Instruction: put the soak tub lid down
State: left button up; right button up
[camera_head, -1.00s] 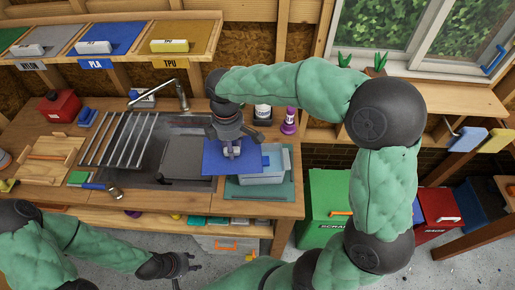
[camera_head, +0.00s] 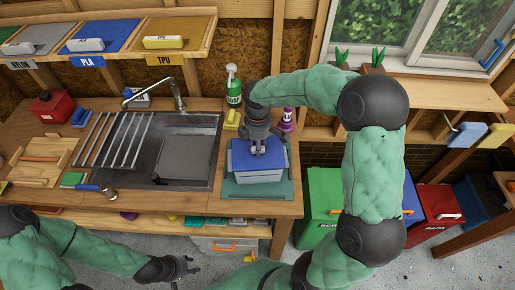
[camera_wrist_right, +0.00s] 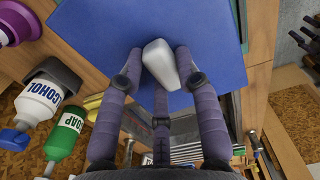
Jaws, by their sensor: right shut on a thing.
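The soak tub lid is a flat blue panel (camera_head: 272,158) with a pale handle (camera_wrist_right: 160,62). My right gripper (camera_head: 258,150) is shut on that handle from above, its fingers around it in the right wrist view (camera_wrist_right: 160,72). The lid lies level over the grey-blue soak tub (camera_head: 257,175) and covers most of its top. I cannot tell whether lid and rim touch. The tub stands on a green mat (camera_head: 230,188) at the bench's right end. My left gripper (camera_head: 187,267) is low in front of the bench, empty, its fingers apart.
A sink (camera_head: 200,165) with a drying rack (camera_head: 115,140) lies left of the tub. A green soap bottle (camera_head: 234,90) and a purple-capped bottle (camera_head: 287,118) stand behind it. The alcohol bottle (camera_wrist_right: 40,100) shows in the wrist view. A green bin (camera_head: 322,205) stands right of the bench.

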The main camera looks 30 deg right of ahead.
jog(key=shift+f, duration=0.7)
jog(key=shift+f, duration=0.2)
jog(key=o, duration=1.2)
jog(key=shift+c, duration=0.2)
notch_tip(320, 180, up, 12)
jog(key=p, duration=0.2)
jog(key=shift+r, duration=0.2)
